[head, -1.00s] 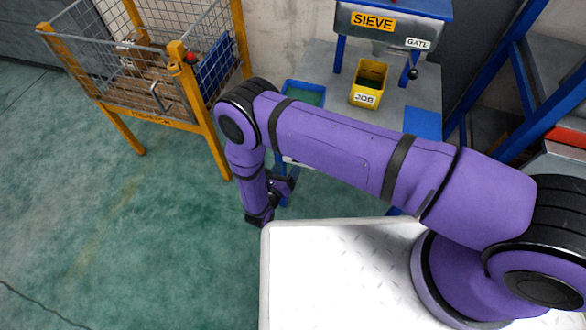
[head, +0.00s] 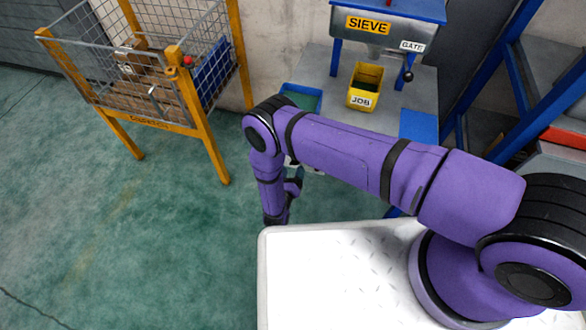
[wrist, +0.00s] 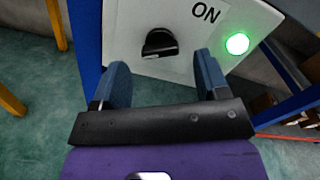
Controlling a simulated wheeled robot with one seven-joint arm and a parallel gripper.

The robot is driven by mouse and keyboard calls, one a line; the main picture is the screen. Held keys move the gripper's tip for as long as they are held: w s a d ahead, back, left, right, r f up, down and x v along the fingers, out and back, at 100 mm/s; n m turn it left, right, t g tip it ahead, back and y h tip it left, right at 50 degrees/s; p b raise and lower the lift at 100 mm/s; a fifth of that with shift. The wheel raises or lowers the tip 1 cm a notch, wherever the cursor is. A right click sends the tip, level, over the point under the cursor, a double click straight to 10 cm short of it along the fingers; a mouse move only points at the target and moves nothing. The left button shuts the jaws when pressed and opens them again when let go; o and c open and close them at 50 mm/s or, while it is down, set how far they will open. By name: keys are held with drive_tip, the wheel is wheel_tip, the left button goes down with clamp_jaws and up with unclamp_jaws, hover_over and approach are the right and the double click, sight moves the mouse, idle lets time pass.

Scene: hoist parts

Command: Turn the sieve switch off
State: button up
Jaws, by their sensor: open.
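The sieve switch is a black rotary knob (wrist: 160,43) on a white panel (wrist: 185,68) in the wrist view. The panel reads "ON" above right of the knob, and a green lamp (wrist: 237,43) is lit at its right. My gripper (wrist: 162,72) is open, its two blue-grey fingers apart on either side below the knob, with nothing between them. Whether the fingertips touch the panel cannot be told. In the head view the sieve (head: 385,32) stands on a bench, and my arm hides most of the switch panel.
A yellow JOB bin (head: 364,86) and a green-lined blue tray (head: 302,98) are on the bench. A yellow-framed wire cage (head: 165,85) stands at the left, with open floor before it. A blue-framed rack (head: 540,95) stands at the right.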

drive_tip(key=shift+x, duration=0.85)
drive_tip(key=c, duration=0.9)
drive_tip(key=shift+m, duration=0.3)
drive_tip(key=shift+a+m, duration=0.15)
drive_tip(key=shift+m, duration=7.45)
